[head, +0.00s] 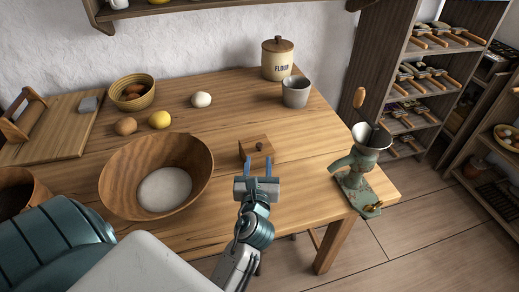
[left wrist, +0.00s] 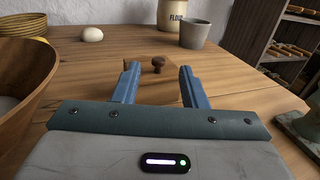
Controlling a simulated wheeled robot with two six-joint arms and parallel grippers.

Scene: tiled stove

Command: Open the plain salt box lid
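The plain salt box (head: 256,146) is a small wooden box on the table, right of the large bowl. It has a flat top, and a small dark round knob shows on its near side. In the left wrist view its knob (left wrist: 158,64) stands between my fingers, and much of the box is hidden. The lid looks shut. My left gripper (head: 259,163) is open, its two blue fingers pointing at the near side of the box. The fingers are apart and hold nothing; I cannot tell whether they touch the box. My right gripper is not in view.
A large wooden bowl (head: 119,181) with pale contents stands left of the box. A green grinder (head: 355,175) is at the table's right edge. A grey cup (head: 296,92), a flour jar (head: 277,60) and an egg (head: 201,99) stand behind. The table around the box is clear.

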